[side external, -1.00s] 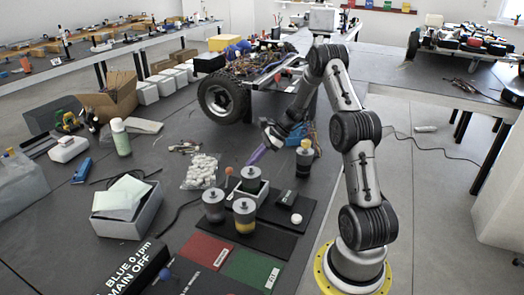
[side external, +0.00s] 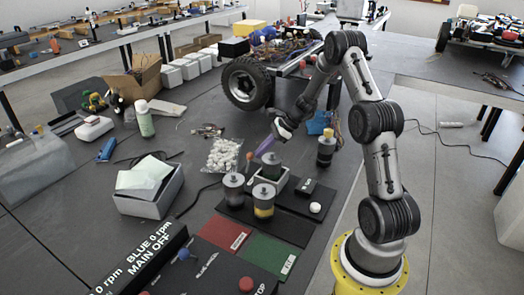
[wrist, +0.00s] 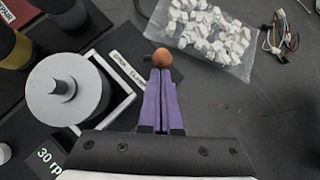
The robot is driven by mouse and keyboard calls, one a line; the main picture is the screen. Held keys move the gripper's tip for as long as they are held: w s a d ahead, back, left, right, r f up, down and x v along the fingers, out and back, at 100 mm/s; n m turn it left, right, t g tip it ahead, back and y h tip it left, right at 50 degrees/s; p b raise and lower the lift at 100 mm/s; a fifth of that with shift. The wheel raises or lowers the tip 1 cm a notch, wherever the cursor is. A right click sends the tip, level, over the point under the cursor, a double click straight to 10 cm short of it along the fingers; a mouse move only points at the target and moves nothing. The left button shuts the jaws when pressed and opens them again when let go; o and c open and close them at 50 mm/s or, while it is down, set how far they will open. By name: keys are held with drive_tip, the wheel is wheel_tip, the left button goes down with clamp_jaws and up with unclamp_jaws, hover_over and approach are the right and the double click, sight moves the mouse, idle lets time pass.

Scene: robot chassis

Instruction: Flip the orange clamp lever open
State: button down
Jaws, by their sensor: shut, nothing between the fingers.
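The orange ball knob of the clamp lever (wrist: 162,58) is just ahead of my fingertips in the wrist view. In the side view the knob (side external: 249,156) stands up on the left of the clamp. My gripper (wrist: 160,72) has its purple fingers together and empty, with the tips at the near side of the knob. Whether they touch it I cannot tell. In the side view my gripper (side external: 257,153) slants down to the knob. The white clamp frame (wrist: 120,112) surrounds a grey motor (wrist: 65,88). The lever's stem is mostly hidden.
A bag of white pieces (wrist: 210,30) lies beyond the knob.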

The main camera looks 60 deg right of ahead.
sight(252, 155)
drive_tip(key=shift+a+r+h, duration=0.35)
drive_tip(key=shift+a+h, duration=0.1)
drive_tip(key=shift+h, duration=0.15)
drive_tip(key=shift+a+r+n+h, duration=0.2)
drive_tip(key=shift+a+n+h, duration=0.1)
drive_tip(key=shift+a, duration=0.1)
drive_tip(key=shift+a+r+n+h, duration=0.25)
drive_tip(key=shift+a+n+h, duration=0.05)
drive_tip(key=shift+a+h, duration=0.7)
drive_tip(key=shift+a+r, duration=0.1)
drive_tip(key=shift+a, duration=1.25)
drive_tip(key=shift+d, duration=0.15)
